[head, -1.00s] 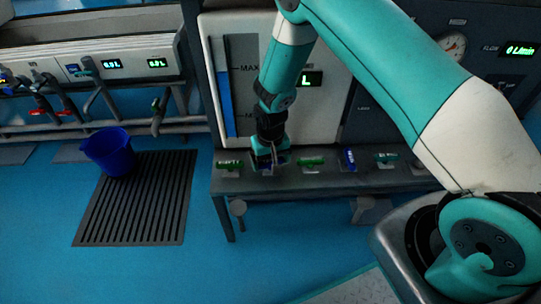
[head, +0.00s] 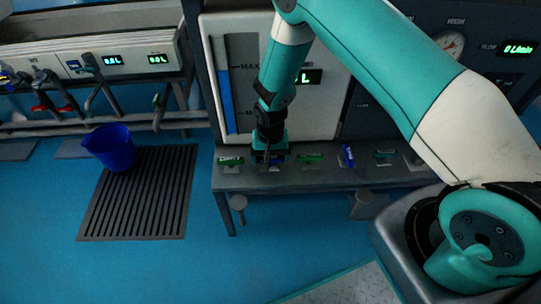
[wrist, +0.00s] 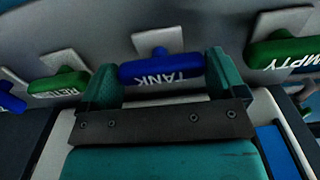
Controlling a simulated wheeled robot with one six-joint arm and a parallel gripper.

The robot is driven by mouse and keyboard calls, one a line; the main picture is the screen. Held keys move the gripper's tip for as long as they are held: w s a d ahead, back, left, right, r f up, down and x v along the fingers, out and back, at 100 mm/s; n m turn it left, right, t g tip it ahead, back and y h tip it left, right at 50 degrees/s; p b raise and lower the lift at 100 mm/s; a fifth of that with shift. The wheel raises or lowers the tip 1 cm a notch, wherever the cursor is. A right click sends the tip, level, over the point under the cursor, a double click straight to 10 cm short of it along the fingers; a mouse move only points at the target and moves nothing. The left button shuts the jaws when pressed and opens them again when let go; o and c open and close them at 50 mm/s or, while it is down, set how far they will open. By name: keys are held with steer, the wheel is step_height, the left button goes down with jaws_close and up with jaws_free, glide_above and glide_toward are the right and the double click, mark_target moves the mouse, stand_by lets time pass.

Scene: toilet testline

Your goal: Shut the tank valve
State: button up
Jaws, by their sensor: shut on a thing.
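The tank valve has a blue handle marked TANK (wrist: 160,69), upside down in the wrist view. It lies crosswise between the two fingers of my gripper (wrist: 163,84), with a finger at each end. In the head view my gripper (head: 268,157) is down at the shelf below the level gauge, shut on this handle. Only a little blue of the handle (head: 279,159) shows there; the rest is hidden by the gripper.
A green handle (head: 230,161) sits left of the gripper, another green handle (head: 311,159) right of it, then a blue handle (head: 348,155) turned lengthwise. The level gauge (head: 225,85) stands behind.

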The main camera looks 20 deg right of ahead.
steer(key=o, duration=0.6)
steer(key=shift+o, duration=0.2)
step_height(320, 180, up, 18)
steer(key=p, duration=0.4)
steer(key=shift+f, duration=0.25)
step_height(320, 180, up, 15)
steer(key=n+y, duration=0.2)
steer(key=n, duration=0.2)
glide_above(271, 157)
steer(key=s+a, duration=0.3)
steer(key=s, duration=0.5)
steer(key=s+a+r+n+y, duration=0.1)
steer(key=s+r+n, duration=0.2)
steer(key=s+r, duration=0.35)
steer(key=s+a+r+n+y, duration=0.1)
steer(key=s+r+n, duration=0.25)
steer(key=s, duration=0.65)
step_height(271, 157, up, 23)
steer(key=p, duration=2.3)
steer(key=shift+d+f, duration=0.15)
steer(key=shift+d, duration=0.1)
